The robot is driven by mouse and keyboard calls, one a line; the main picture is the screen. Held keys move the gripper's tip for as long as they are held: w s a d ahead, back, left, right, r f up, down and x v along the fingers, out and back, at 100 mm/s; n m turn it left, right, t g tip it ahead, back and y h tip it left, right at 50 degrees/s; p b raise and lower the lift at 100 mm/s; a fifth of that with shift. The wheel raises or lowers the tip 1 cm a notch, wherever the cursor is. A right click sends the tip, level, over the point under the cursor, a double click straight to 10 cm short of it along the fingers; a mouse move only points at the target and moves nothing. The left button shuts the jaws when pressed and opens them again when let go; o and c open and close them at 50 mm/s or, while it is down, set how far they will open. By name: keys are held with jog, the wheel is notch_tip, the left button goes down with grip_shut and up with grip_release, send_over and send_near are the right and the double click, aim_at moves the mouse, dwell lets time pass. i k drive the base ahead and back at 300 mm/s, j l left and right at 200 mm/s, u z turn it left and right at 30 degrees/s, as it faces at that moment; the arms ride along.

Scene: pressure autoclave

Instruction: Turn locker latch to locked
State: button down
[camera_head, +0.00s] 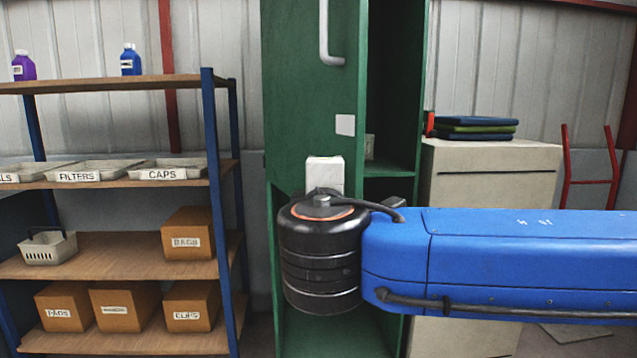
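The green locker (312,110) stands in the middle. Its door carries a grey bar handle (325,38) near the top and a small pale label (345,125) lower down. The door is not flush: a dark interior with a shelf (388,169) shows to its right. I cannot make out a latch. My blue arm reaches in from the right, and its black joint covers the locker's middle. A white block (325,173) shows just above that joint; I cannot tell whether it belongs to my arm. My gripper's fingers are not visible.
A shelf rack (120,255) with trays, bottles and cardboard boxes stands left of the locker. A cream cabinet (490,185) with folded cloths (475,127) on top stands to the right, partly behind my arm. A red trolley frame (588,182) is at far right.

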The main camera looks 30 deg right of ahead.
aim_at(430, 133)
jog(key=l, duration=0.9)
jog(key=i+l, duration=0.15)
jog(key=l, duration=0.2)
jog(key=i+l, duration=0.2)
jog(key=l, duration=0.2)
jog(key=i+l, duration=0.55)
jog(key=l, duration=0.2)
jog(key=k+l, duration=0.2)
jog(key=k, duration=0.15)
